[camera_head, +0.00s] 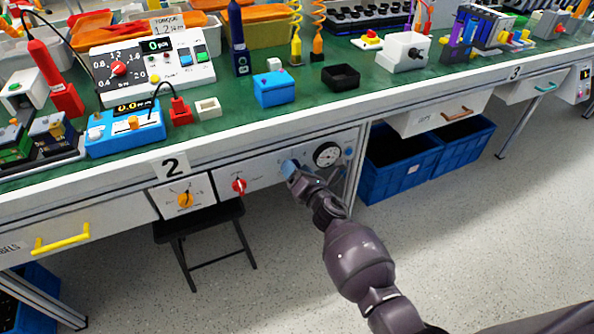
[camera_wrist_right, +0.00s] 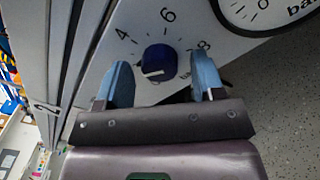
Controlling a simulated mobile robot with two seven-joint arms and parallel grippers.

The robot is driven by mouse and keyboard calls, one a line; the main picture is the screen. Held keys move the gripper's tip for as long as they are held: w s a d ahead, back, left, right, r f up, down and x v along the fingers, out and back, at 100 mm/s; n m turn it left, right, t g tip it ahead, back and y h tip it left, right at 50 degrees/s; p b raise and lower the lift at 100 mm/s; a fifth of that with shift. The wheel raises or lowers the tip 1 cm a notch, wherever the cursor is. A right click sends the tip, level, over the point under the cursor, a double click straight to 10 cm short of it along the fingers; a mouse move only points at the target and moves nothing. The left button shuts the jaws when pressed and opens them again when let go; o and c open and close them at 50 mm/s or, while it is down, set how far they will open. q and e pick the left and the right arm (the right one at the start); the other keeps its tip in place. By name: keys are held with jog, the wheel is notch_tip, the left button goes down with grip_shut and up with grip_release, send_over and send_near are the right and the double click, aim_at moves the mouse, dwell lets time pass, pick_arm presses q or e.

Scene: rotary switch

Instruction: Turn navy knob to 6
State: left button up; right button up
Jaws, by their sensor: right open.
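The navy knob (camera_wrist_right: 158,61) sits on a white panel in the right wrist view. Printed numbers surround it: 4 is to its upper left, 6 above it and 8 to its right. A white mark lies on the knob's lower part, towards the left, away from the 6. My right gripper (camera_wrist_right: 163,82) is open, with one blue finger on each side of the knob; I cannot tell if they touch it. In the head view my right gripper (camera_head: 291,169) is at the panel under the bench and hides the knob. My left gripper is not in view.
A round gauge (camera_head: 327,154) is just right of my right gripper on the same panel. A red knob (camera_head: 239,185) and an orange knob (camera_head: 185,199) are to the left. A black stool (camera_head: 205,225) stands below. Blue crates (camera_head: 400,165) are to the right.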

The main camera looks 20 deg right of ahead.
jog(key=c, duration=0.9)
pick_arm(q)
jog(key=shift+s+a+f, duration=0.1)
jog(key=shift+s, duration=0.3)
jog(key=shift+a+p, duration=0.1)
jog(key=shift+p, duration=0.55)
pick_arm(e)
jog(key=m+h, duration=0.1)
jog(key=m, duration=2.4)
jog(key=shift+a+t+h, duration=0.1)
jog(key=shift+t+h, duration=0.3)
jog(key=shift+f, duration=0.1)
